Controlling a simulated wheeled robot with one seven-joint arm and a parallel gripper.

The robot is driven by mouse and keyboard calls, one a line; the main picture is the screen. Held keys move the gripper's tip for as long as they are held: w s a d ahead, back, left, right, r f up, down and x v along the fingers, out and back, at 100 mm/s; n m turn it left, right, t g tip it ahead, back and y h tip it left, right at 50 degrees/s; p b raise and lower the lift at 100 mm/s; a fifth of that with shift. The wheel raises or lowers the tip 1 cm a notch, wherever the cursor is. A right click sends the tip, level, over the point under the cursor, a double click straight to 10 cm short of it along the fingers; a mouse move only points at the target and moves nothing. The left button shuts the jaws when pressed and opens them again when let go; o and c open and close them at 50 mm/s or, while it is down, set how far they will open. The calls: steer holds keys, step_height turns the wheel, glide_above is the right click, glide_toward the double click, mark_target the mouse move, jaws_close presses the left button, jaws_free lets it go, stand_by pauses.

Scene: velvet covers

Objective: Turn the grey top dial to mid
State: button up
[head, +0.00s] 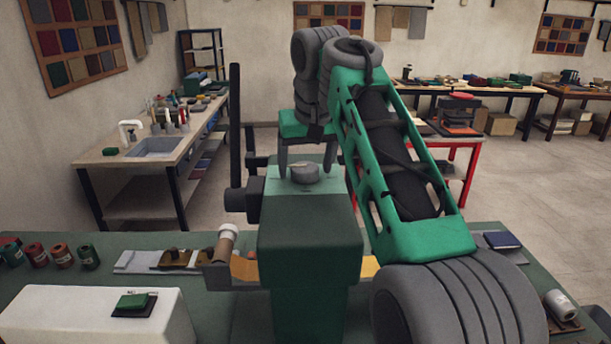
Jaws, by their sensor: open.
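The grey top dial (305,174) is a low round knob on the top face of the green machine (310,228). My gripper (306,166) comes down from above with its fingers apart. One grey finger is on the left of the dial and the other on the right. I cannot tell whether either finger touches the dial. A small pale mark shows on the dial's top, but the setting marks are too small to read.
A black upright post (235,125) with a dark block stands at the machine's left. A white box with a green button (133,301) sits at the front left. My arm hides the area right of the machine.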

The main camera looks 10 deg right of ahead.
steer(key=shift+c, duration=0.3)
steer(key=c, duration=1.3)
steer(key=shift+r+p, duration=0.2)
steer(key=shift+p, duration=0.55)
steer(key=shift+r+n+p, duration=0.2)
steer(key=shift+n+p, duration=0.2)
steer(key=shift+p, duration=0.85)
steer(key=n+p, duration=0.1)
steer(key=p, duration=0.1)
steer(key=shift+y+p, duration=0.3)
steer(key=shift+p, duration=0.05)
steer(key=shift+d+f+n+y+p, duration=0.15)
steer(key=shift+f+n+y, duration=0.1)
steer(key=shift+n, duration=0.3)
steer(key=shift+d+f+n+y+p, duration=0.15)
steer(key=shift+f+n+y, duration=0.1)
steer(key=shift+n, duration=0.3)
steer(key=shift+a+n+g+y, duration=0.15)
steer(key=shift+n+g+y, duration=0.3)
steer(key=shift+n, duration=1.05)
